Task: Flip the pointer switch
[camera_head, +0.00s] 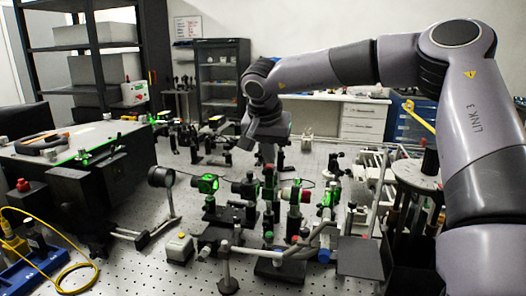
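My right arm comes in from the right and arches over the optical bench (120,262). Its gripper (260,143) points down above the middle of the bench, behind the row of green-lit optic mounts. The gripper is small and dark against the clutter, so I cannot tell whether its fingers are apart or hold anything. I cannot clearly make out a pointer switch. My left gripper is not in view.
Green-lit optic mounts (208,184) and a round lens holder (161,177) crowd the middle. A large black instrument (100,165) stands at left, with a blue rack (38,272) and yellow cable before it. Bare perforated bench lies at front left.

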